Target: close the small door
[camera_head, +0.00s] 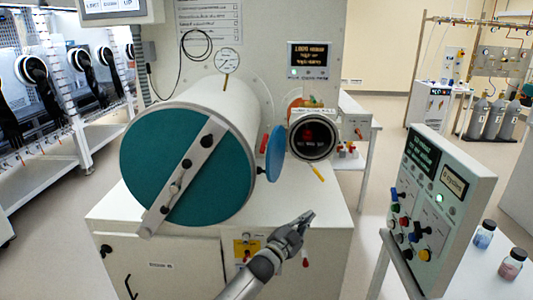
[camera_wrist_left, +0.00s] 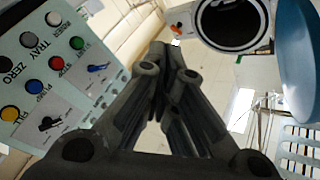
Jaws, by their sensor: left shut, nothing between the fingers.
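The small door (camera_head: 275,153) is a blue disc standing open, seen nearly edge-on, at the left side of the small round port (camera_head: 313,134). The port's dark opening faces me. In the left wrist view the door (camera_wrist_left: 300,45) is at the right edge, cut off by the frame, beside the port (camera_wrist_left: 232,20) at the top. My left gripper (camera_head: 308,216) is shut and empty, below and slightly right of the door and apart from it. Its closed fingers (camera_wrist_left: 170,52) show in the middle of the wrist view. My right gripper is not in view.
A large cylinder with a teal door (camera_head: 155,150) and a diagonal bar lies left of the small port. A tilted control panel (camera_head: 440,205) with buttons stands at the right. Two small jars (camera_head: 484,234) sit beside it. The floor between cabinet and panel is free.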

